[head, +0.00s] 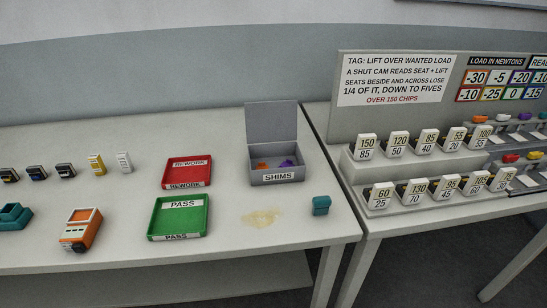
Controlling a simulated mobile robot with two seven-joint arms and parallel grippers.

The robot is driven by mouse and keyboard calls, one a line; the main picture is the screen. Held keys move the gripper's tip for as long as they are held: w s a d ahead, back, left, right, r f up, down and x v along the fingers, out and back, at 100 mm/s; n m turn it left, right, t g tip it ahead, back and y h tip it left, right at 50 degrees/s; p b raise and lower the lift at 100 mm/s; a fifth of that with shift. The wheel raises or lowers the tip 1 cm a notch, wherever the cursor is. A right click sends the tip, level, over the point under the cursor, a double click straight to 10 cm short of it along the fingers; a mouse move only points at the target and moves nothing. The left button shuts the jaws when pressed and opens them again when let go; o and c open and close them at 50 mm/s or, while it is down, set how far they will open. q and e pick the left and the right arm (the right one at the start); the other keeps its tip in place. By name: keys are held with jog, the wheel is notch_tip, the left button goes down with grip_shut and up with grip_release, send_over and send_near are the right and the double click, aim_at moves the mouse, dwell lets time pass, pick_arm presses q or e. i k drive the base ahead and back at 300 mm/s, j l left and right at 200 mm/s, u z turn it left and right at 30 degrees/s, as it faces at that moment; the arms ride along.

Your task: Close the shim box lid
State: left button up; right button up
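The shim box (277,177) is a grey box labelled SHIMS near the back right of the left table. Its lid (271,122) stands open, upright at the back of the box. Inside lie an orange piece (262,166) and a purple piece (287,163). Neither of my grippers shows in the head view.
Left of the box are a red REWORK tray (188,171) and a green PASS tray (178,217). A teal block (321,205) and a yellowish stain (262,218) lie in front. An orange device (82,230) stands left. The right table (400,226) holds numbered tags.

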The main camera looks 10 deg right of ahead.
aim_at(272, 121)
jog(key=k+l+u, duration=0.1)
jog(key=u, duration=0.25)
jog(key=k+l+u, duration=0.15)
jog(key=u, duration=0.2)
jog(key=k+l+u, duration=0.1)
jog(key=u, duration=0.25)
jog(key=k, duration=0.05)
